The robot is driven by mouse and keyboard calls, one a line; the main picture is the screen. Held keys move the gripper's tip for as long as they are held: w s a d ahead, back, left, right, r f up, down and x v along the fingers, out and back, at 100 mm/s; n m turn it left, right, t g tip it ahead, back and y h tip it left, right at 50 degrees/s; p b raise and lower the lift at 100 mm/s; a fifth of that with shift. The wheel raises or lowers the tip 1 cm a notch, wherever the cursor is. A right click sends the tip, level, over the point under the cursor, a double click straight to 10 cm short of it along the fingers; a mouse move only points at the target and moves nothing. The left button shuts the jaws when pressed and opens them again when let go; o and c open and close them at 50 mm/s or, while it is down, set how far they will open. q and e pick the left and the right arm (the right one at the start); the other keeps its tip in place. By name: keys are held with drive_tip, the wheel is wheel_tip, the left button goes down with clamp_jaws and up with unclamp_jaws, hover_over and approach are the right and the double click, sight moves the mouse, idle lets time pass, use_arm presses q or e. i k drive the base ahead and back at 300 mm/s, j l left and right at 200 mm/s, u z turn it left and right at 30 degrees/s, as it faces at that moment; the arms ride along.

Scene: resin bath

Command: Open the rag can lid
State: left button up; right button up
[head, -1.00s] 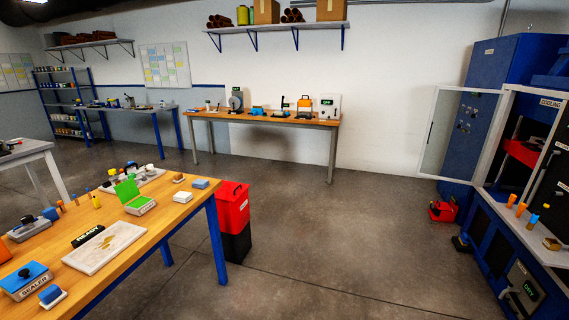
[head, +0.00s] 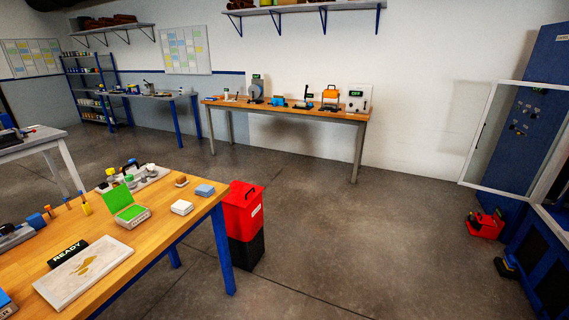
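The rag can (head: 246,226) stands on the floor against the right end of the near wooden table. Its upper part is red with a white label, and its lower part is black. Neither of my grippers shows in the head view.
The near wooden table (head: 150,236) holds a white tray, a green-lidded box (head: 126,208) and small blocks. A long workbench (head: 285,112) stands along the back wall. A blue cabinet with an open glass door (head: 497,130) is at right. The floor (head: 350,230) between is clear.

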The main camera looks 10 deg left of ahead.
sight(241, 194)
drive_tip(key=i, duration=0.8)
drive_tip(key=i+l+u, duration=0.1)
drive_tip(key=i, duration=0.75)
drive_tip(key=i+l+u, duration=0.15)
drive_tip(key=i+u, duration=0.3)
drive_tip(key=i+l+u, duration=0.4)
drive_tip(key=i, duration=0.15)
drive_tip(key=i+l+u, duration=0.45)
drive_tip(key=j, duration=0.1)
